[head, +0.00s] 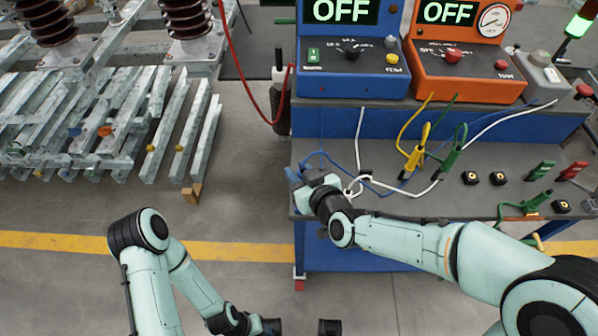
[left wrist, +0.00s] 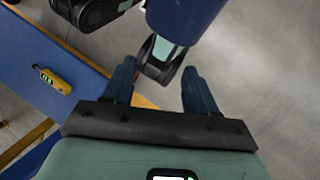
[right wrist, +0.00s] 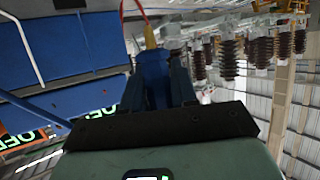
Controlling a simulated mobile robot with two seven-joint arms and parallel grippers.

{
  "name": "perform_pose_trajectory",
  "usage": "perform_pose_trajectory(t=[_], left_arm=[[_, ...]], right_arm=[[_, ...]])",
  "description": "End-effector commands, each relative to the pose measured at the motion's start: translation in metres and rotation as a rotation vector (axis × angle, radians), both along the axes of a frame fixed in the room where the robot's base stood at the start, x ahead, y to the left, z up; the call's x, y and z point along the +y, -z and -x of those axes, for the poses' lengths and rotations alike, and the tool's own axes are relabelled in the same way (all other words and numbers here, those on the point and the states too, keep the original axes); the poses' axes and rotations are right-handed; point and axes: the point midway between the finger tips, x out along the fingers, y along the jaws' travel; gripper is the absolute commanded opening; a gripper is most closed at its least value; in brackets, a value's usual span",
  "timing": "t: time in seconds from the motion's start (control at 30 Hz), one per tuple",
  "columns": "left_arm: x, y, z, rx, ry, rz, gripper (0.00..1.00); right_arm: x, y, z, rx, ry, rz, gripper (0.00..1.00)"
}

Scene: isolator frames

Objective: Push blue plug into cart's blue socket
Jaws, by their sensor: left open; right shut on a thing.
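My right gripper (head: 300,178) is at the left front corner of the grey bench top. It is shut on the blue plug, which shows as a dark blue body (right wrist: 152,75) between the fingers in the right wrist view; the fingers hide much of it. A thin blue cable (head: 330,158) loops from near the gripper over the bench. I cannot make out a blue socket for certain in any view. My left gripper (left wrist: 157,68) is open and empty, low over the floor in front of the bench; its fingers hardly show in the head view.
A blue box (head: 352,75) and an orange box (head: 465,70), both reading OFF, stand on the upper shelf. A yellow clip (head: 415,155) and a green clip (head: 452,155) with cables lie on the bench (head: 400,205).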

Motion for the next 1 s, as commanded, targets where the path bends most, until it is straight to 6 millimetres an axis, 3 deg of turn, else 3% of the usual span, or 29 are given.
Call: perform_pose_trajectory(t=[0.6,1.0], left_arm=[[0.001,0.040,-0.016,-0.063,-0.014,-0.009,0.57],[0.000,0.041,-0.018,-0.070,-0.015,-0.010,0.57]], right_arm=[[0.000,0.054,0.000,0.001,-0.001,0.000,0.00],[0.000,0.056,0.000,0.000,0.000,0.000,0.00]])
